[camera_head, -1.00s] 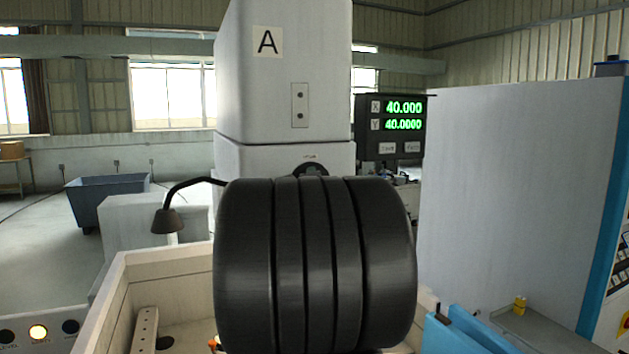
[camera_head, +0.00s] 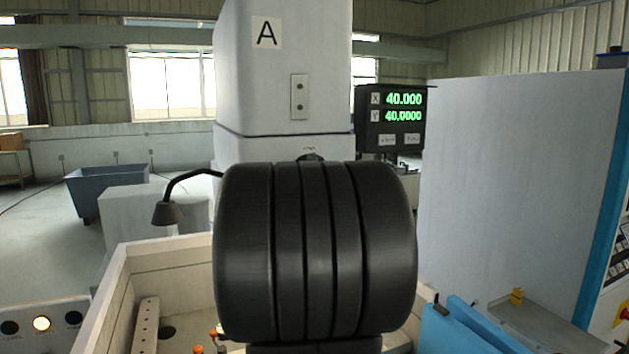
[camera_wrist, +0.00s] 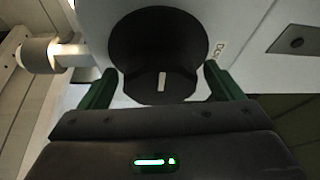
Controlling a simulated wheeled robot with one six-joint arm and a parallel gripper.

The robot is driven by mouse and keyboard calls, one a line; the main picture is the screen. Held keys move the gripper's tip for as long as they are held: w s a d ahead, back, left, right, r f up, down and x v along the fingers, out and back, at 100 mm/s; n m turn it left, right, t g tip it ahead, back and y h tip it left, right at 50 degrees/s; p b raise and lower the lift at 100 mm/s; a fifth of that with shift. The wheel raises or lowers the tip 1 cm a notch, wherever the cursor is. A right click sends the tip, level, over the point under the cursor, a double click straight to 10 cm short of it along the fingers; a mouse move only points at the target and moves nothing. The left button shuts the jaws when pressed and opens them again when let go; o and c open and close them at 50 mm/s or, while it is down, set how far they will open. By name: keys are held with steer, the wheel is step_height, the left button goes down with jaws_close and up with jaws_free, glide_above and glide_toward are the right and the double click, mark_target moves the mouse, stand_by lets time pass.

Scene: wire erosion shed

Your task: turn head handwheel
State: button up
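The head handwheel is a round black knob (camera_wrist: 160,50) with a short white mark on its lower grip, on a pale machine face in the wrist view. In the head view only its dark top edge (camera_head: 310,157) shows on the front of the machine head marked "A" (camera_head: 283,75); my dark arm link hides the rest. My gripper (camera_wrist: 160,86) has its two green fingers wide apart, one on each side of the knob's lower part. I cannot tell whether either finger touches it. The gripper is hidden in the head view.
A bent black lamp (camera_head: 168,212) stands left of the head. A pale tank wall (camera_head: 180,253) lies below. A grey cabinet (camera_head: 515,190) stands right.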

steer(key=s, duration=1.4)
steer(key=shift+f, duration=0.4)
steer(key=shift+w, duration=0.25)
steer(key=w, duration=1.3)
steer(key=shift+w+r, duration=0.25)
steer(key=shift+r, duration=0.1)
